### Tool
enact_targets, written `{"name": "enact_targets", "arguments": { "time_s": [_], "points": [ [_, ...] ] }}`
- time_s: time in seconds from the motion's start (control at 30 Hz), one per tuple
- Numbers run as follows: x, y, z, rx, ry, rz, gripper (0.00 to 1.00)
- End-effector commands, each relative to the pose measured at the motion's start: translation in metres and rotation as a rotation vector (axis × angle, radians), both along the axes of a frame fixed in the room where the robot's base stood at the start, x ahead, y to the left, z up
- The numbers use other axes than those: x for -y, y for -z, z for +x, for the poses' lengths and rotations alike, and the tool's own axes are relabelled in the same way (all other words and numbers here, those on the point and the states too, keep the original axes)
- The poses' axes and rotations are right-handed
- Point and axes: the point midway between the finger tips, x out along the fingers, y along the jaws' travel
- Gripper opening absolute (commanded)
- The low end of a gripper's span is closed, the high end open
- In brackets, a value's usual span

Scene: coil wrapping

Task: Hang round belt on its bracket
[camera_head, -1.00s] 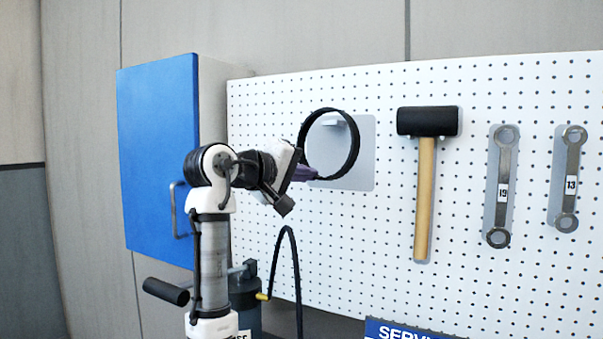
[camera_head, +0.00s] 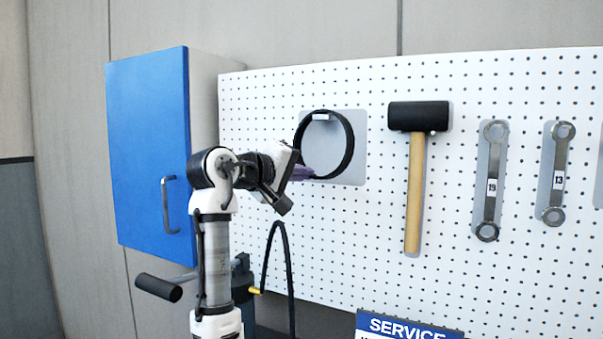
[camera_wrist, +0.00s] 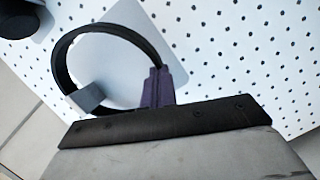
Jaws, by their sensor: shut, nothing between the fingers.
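The round belt (camera_head: 351,156) is a black ring in front of a grey backing plate (camera_head: 357,172) on the pegboard. The small grey bracket (camera_head: 320,117) shows just inside the top of the ring, close to or touching the band. In the wrist view the bracket (camera_wrist: 89,97) overlaps the edge of the belt (camera_wrist: 108,28); whether it bears the belt's weight I cannot tell. My gripper (camera_head: 304,173) has purple fingers at the ring's lower left. The fingers (camera_wrist: 156,86) look shut, with nothing between them, right beside the band.
A mallet (camera_head: 415,190) and wrenches (camera_head: 490,180) hang on the white pegboard (camera_head: 380,260) to the right. A blue cabinet door (camera_head: 150,150) stands at the left. A service sign (camera_head: 405,326) and a black hose (camera_head: 268,265) are below.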

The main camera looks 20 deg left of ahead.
Motion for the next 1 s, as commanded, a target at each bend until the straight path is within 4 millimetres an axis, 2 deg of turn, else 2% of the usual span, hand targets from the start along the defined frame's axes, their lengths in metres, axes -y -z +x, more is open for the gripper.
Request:
{"name": "enact_targets", "arguments": {
  "time_s": [0.4,0.6,0.87,1.0],
  "points": [
    [0.0,-0.0004,-0.0003,0.001,0.0,0.0,0.0],
    [0.0,-0.0004,-0.0003,0.001,0.0,0.0,0.25],
    [-0.0003,-0.0001,-0.0006,0.0,0.0,0.0,0.25],
    [-0.0048,-0.0006,-0.009,0.003,-0.001,0.0,0.25]
  ]
}}
